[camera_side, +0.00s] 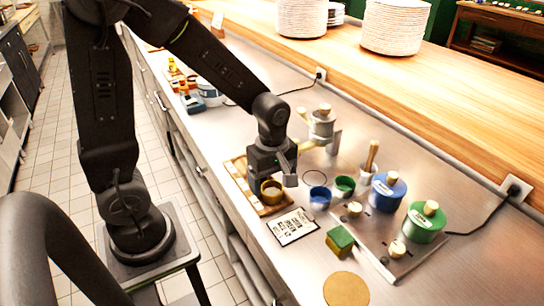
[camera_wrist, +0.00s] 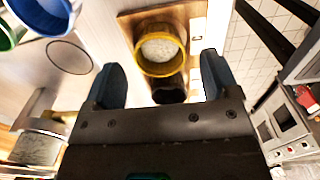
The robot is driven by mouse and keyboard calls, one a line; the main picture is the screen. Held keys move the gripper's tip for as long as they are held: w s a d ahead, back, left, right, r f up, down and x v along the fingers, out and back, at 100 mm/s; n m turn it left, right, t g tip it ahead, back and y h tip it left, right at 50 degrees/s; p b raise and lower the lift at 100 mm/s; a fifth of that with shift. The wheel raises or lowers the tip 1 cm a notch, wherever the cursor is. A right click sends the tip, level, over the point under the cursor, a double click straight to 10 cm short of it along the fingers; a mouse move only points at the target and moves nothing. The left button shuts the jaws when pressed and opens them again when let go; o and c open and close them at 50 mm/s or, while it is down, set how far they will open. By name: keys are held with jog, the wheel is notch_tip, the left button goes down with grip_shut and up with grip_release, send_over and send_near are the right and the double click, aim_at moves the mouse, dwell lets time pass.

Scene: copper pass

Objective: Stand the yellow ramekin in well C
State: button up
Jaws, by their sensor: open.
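The yellow ramekin (camera_side: 271,196) stands upright at the near end of a wooden tray (camera_side: 238,168). In the wrist view the yellow ramekin (camera_wrist: 160,71) has pale contents and lies between and beyond my fingertips. My gripper (camera_side: 273,177) is just above it, pointing down. In the wrist view my gripper (camera_wrist: 160,68) is open, with clear gaps between both fingers and the ramekin. A dark round well (camera_wrist: 169,92) shows in the tray (camera_wrist: 127,20) behind the ramekin. I cannot read any well letters, so I cannot tell which is C.
A blue ramekin (camera_side: 319,199) and a green ramekin (camera_side: 344,187) stand to the right, near a thin ring (camera_side: 315,178) on the counter. A printed card (camera_side: 293,226) lies in front. A metal pot (camera_side: 321,126) stands behind. Lidded blue (camera_side: 387,194) and green (camera_side: 424,225) containers stand farther right.

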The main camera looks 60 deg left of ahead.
notch_tip(320, 180, up, 8)
jog(key=s+d+r+m+t, duration=0.2)
jog(key=s+r+m+t, duration=0.3)
jog(key=m, duration=1.3)
jog(key=s+r, duration=0.2)
jog(key=s, duration=0.2)
jog(key=shift+t, duration=0.3)
jog(key=shift+r, duration=0.1)
